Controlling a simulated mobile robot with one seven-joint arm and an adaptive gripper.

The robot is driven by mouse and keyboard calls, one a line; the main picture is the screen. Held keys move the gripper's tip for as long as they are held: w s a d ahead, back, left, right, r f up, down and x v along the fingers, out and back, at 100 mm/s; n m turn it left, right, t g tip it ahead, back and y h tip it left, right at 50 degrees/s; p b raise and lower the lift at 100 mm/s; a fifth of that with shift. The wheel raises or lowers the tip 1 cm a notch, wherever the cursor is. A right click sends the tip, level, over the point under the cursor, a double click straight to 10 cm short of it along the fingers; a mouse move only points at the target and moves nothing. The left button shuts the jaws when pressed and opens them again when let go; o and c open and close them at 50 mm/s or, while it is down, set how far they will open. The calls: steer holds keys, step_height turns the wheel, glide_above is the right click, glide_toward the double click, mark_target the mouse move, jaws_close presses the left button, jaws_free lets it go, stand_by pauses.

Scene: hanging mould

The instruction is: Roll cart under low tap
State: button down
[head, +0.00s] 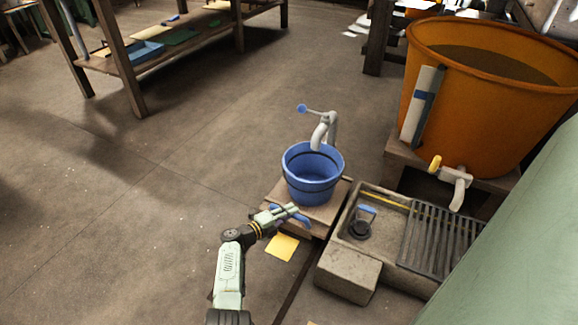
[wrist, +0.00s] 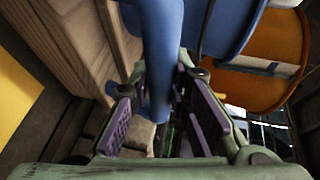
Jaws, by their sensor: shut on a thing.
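A low wooden cart (head: 322,217) stands on the floor, with a blue bucket (head: 313,178) on top. A blue handle (head: 303,219) shows at the cart's near left edge. My gripper (head: 286,213) is at this handle; in the wrist view, the blue bar (wrist: 161,50) passes between its purple-padded jaws, and it is shut on the bar. A grey tap (head: 322,132) with a blue knob has its spout over the bucket's mouth. Another tap (head: 459,184), with a yellow lever, is low on the orange vat (head: 478,110).
A stone basin (head: 366,233) with a dark grate (head: 437,243) lies right of the cart, a stone block (head: 348,273) before it. A yellow sheet (head: 282,246) lies on the floor near my gripper. A wooden bench (head: 190,38) stands far left. Floor left of the cart is open.

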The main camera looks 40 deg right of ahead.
steer(key=shift+d, duration=0.2)
steer(key=c, duration=1.5)
jaws_free()
steer(key=shift+a, duration=0.1)
